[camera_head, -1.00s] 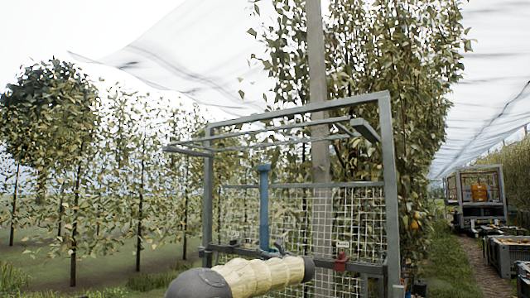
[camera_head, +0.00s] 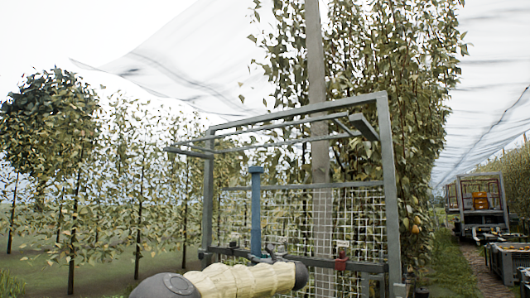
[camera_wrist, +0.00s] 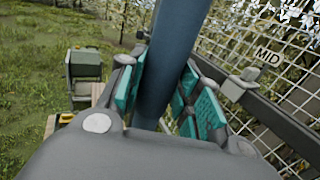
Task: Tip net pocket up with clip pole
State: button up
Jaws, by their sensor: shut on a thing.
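The blue clip pole (camera_head: 256,215) stands upright inside the frame in the head view, with a wider cap at its top. In the wrist view the pole (camera_wrist: 170,65) runs up between my gripper's teal-padded fingers (camera_wrist: 158,105), which are closed around it. In the head view my gripper is mostly hidden behind my arm's beige sleeve. The white net (camera_head: 190,65) hangs overhead and sags in a fold at the upper left. The pole's top is well below the net in the picture and appears apart from it.
A grey metal frame (camera_head: 387,180) with a mesh panel and top bars surrounds the pole. A wooden post (camera_head: 319,150) and trees stand behind. A cart (camera_head: 482,195) and crates line the right path.

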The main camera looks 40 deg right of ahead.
jog(key=a+b, duration=0.1)
jog(key=s+a, duration=0.1)
jog(key=a+f+b, duration=0.1)
jog(key=a, duration=0.1)
jog(key=shift+s+b, duration=0.3)
jog(key=shift+s, duration=0.05)
jog(key=shift+d, duration=0.25)
dwell(0.4)
